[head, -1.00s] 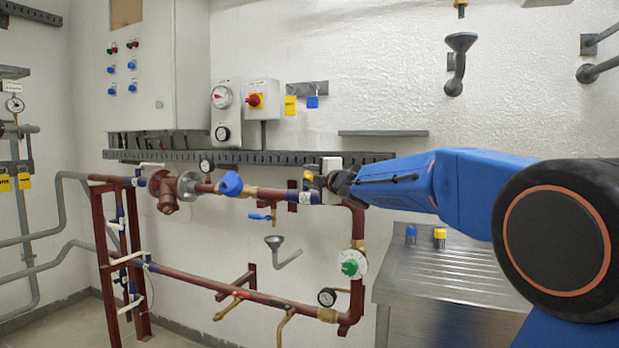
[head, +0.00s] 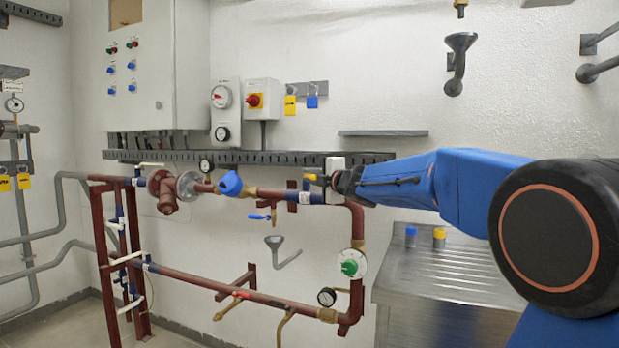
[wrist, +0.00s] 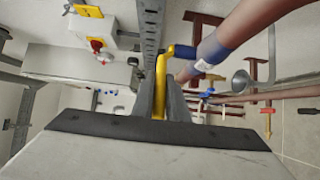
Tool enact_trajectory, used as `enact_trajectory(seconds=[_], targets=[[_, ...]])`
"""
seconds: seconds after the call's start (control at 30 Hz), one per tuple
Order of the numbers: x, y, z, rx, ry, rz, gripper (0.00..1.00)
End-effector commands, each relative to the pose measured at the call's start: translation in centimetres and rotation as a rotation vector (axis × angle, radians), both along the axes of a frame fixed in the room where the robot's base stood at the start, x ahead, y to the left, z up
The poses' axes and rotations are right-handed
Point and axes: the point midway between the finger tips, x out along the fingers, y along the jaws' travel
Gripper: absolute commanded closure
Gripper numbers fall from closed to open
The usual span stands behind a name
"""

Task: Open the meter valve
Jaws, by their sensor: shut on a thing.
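The valve has a yellow lever handle (head: 313,177) on the upper red pipe, right of the blue meter (head: 231,184). My gripper (head: 328,181) reaches it from the right. In the wrist view the yellow handle (wrist: 161,80) runs between the two dark fingers of my gripper (wrist: 160,100), which are shut on it. The handle's bent end shows beyond the fingertips, beside a dark blue part of the pipe. The valve body is small and partly hidden in the head view.
A black slotted rail (head: 250,157) runs along the wall just above the pipe. A white box (head: 334,166) sits behind my gripper. A green-and-white dial (head: 352,263) is on the pipe below. A steel counter (head: 450,270) stands at the lower right.

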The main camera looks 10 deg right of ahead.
Motion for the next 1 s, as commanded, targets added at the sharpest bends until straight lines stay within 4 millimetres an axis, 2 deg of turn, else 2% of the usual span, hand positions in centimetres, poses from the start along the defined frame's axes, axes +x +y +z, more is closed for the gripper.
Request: enact_trajectory(seconds=[0.37, 0.7, 1.0], targets=[[0.1, -2.0, -0.2, -0.001, 0.003, 0.162, 1.00], [0.7, -4.3, -0.3, 0.000, 0.003, 0.395, 1.00], [1.3, -5.6, -0.2, 0.000, 0.003, 0.551, 1.00]])
